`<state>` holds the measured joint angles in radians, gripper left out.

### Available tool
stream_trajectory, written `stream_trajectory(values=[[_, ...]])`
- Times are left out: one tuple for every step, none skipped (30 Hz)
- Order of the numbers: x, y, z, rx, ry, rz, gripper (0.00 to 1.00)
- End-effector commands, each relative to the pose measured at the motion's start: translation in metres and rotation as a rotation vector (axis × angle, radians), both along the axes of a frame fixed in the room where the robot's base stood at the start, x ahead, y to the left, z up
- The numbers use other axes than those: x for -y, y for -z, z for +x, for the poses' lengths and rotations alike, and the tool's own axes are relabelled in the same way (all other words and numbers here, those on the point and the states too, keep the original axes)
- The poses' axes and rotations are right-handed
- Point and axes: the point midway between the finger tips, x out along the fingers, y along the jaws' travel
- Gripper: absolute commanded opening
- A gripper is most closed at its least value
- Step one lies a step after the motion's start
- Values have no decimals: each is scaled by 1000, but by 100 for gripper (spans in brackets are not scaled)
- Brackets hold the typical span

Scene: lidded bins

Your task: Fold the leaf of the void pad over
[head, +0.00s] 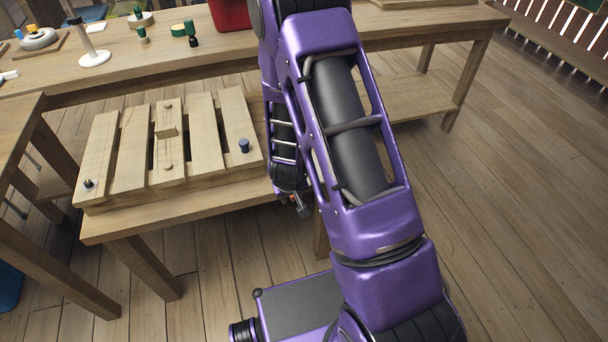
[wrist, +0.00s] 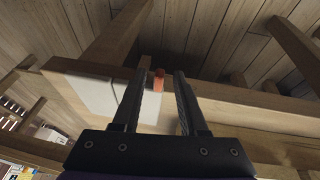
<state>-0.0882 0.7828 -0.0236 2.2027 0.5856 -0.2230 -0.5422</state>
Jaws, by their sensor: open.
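In the wrist view, a flat white pad (wrist: 98,94) lies at a wooden edge, with a dark line across it. I take it for the void pad; which part is the leaf I cannot tell. A short orange-red peg (wrist: 158,79) stands at its right side, between the fingertips of my gripper (wrist: 165,70) as seen from the wrist. The fingers are apart; I cannot tell whether they touch the peg. In the head view my arm covers most of this area, and only a little of my gripper (head: 299,204) shows beside the low table. The pad is hidden there.
A slatted wooden frame (head: 170,175) with small pegs and a wooden block (head: 166,122) lies on the low table (head: 105,230). A long bench (head: 130,65) behind holds a white stand (head: 94,58), a red container (head: 229,14) and small parts. Floor at right is clear.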

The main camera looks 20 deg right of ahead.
Motion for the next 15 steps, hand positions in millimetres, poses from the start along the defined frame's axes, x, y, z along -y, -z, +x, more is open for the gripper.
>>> stream_trajectory(values=[[0,1,0,0,0,0,42],[0,1,0,0,0,0,42],[0,2,0,0,0,0,42],[0,2,0,0,0,0,42],[0,2,0,0,0,0,42],[0,3,0,0,0,0,42],[0,3,0,0,0,0,42],[0,3,0,0,0,0,42],[0,4,0,0,0,1,42],[0,4,0,0,0,1,42],[0,5,0,0,0,1,42],[0,5,0,0,0,1,42],[0,5,0,0,0,1,42],[0,6,0,0,0,1,42],[0,6,0,0,0,1,42]])
